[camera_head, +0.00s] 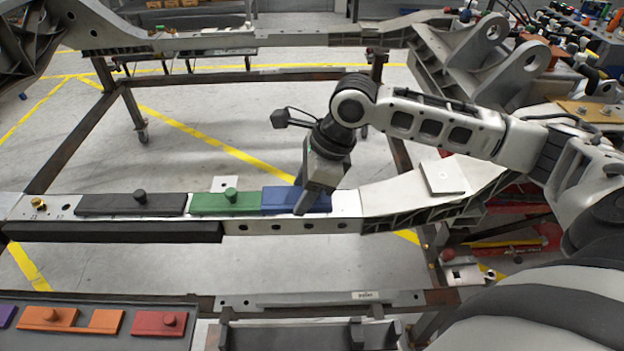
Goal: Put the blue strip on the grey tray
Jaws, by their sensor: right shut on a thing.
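The blue strip (280,200) lies on the near chassis rail, at the right end of a row of strips. My right gripper (304,207) comes down from above and is shut on the blue strip near its middle. The gripper body covers part of the strip, and the exact grip point is hidden. The grey tray (110,299) is at the lower left, partly cut off by the picture edge. It holds a purple strip, orange pieces and a red strip. My left gripper is not in view.
A green strip (226,203) sits directly left of the blue one, and a black strip (131,204) farther left, both with knobs on top. The chassis rail (346,203) continues to the right. Open floor (300,262) shows between the rail and the tray.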

